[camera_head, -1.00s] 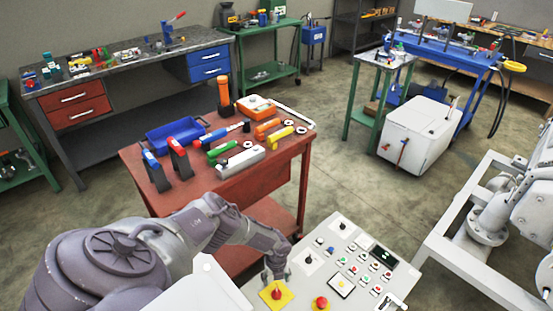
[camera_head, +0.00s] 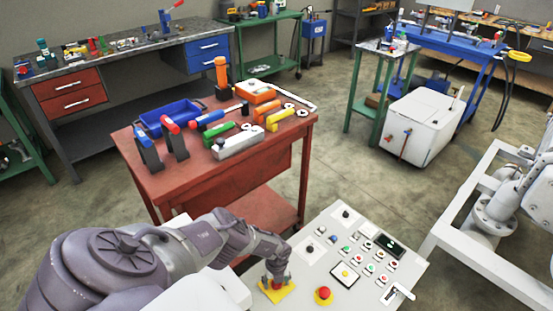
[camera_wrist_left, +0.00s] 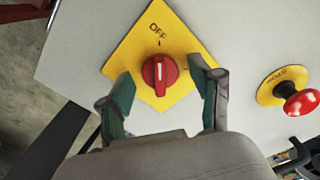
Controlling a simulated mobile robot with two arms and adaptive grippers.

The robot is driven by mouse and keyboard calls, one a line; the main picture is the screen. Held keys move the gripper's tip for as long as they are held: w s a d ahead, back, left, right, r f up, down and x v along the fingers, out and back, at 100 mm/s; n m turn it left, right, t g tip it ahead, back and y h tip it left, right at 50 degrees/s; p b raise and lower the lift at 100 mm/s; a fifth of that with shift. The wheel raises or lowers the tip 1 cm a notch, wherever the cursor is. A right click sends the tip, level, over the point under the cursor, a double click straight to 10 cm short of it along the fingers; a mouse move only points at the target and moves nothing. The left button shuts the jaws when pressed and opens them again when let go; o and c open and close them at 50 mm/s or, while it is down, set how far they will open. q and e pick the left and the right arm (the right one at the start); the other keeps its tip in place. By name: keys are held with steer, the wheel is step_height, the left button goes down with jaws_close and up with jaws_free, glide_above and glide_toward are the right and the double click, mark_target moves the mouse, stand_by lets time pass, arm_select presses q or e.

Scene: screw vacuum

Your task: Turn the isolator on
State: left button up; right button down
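The isolator is a red rotary knob (camera_wrist_left: 160,72) on a yellow diamond plate (camera_wrist_left: 178,38) marked OFF, set in a pale control panel (camera_head: 330,222). In the left wrist view the knob's white line points toward the OFF word. My left gripper (camera_wrist_left: 162,80) is open, with one finger on each side of the knob and a gap to it on both sides. In the head view the left gripper (camera_head: 276,279) is over the yellow plate (camera_head: 283,293) and mostly hides the knob. My right gripper is not in view.
A red mushroom button (camera_head: 323,293) on a yellow disc sits just right of the isolator. Several small buttons and a dark display (camera_head: 389,245) fill the panel's right side. A red tool table (camera_head: 190,187) stands behind the panel. A white frame (camera_head: 470,215) stands right.

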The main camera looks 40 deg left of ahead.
arm_select(q)
steer(key=c, duration=1)
steer(key=shift+c, duration=0.2)
steer(key=shift+m, duration=0.3)
steer(key=m, duration=0.3)
steer(key=shift+m, duration=0.3)
steer(key=m, duration=0.4)
steer(key=shift+m, duration=0.3)
steer(key=m+b, duration=0.1)
steer(key=m, duration=0.4)
steer(key=shift+m+b, duration=0.55)
steer(key=shift+m, duration=1.45)
steer(key=shift+w, duration=0.1)
